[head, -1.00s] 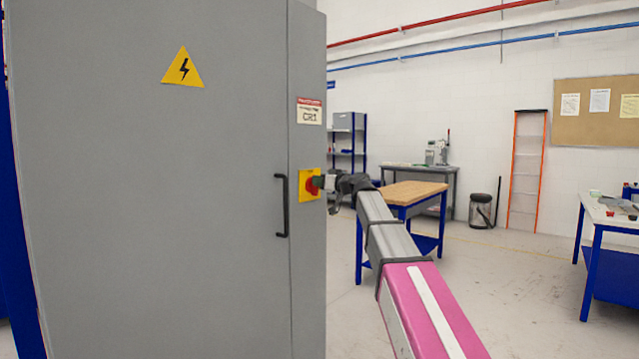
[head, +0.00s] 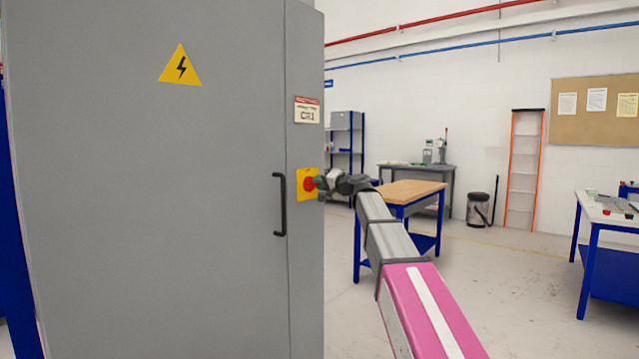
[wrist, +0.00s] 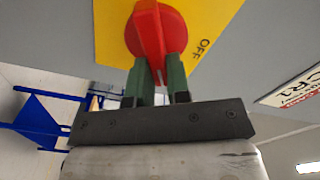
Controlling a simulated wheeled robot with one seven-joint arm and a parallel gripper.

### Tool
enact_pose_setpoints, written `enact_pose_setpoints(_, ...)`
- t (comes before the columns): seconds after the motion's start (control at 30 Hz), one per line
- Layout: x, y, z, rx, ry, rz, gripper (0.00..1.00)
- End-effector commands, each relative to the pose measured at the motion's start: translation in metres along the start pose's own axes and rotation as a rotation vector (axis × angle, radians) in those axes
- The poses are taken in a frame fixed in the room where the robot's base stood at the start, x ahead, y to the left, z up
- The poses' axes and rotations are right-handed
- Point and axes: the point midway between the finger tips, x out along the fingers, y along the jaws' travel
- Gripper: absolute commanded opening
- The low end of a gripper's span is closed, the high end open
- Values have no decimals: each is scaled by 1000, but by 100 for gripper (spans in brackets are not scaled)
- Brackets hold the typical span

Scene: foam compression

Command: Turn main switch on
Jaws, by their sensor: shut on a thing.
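The main switch is a red rotary knob (head: 309,184) on a yellow plate (head: 300,197), on the right part of the grey cabinet's front. In the wrist view the red knob (wrist: 150,30) stands on the yellow plate (wrist: 212,22), with the word OFF on the plate beside it. My gripper (head: 320,184) is at the knob. In the wrist view its two green fingers (wrist: 158,72) are shut on the knob's raised grip, one on each side. The other plate markings are hidden or out of view.
The grey cabinet (head: 150,200) fills the left, with a black door handle (head: 280,205) left of the switch and a CR1 label (head: 307,110) above it. A wood-topped table (head: 410,191) stands behind my arm. Open floor lies to the right.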

Motion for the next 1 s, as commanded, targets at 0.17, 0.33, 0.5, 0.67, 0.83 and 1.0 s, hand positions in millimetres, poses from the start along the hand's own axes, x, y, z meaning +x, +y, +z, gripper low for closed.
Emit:
enact_pose_setpoints(0.17,0,4,0,163,0,1,0)
enact_pose_setpoints(0.33,0,6,1,301,0,1,0)
enact_pose_setpoints(0.5,0,8,2,408,0,1,0)
enact_pose_setpoints(0.67,0,9,2,477,0,1,0)
enact_pose_setpoints(0.83,0,10,2,519,0,1,0)
enact_pose_setpoints(1.0,0,10,3,534,0,1,0)
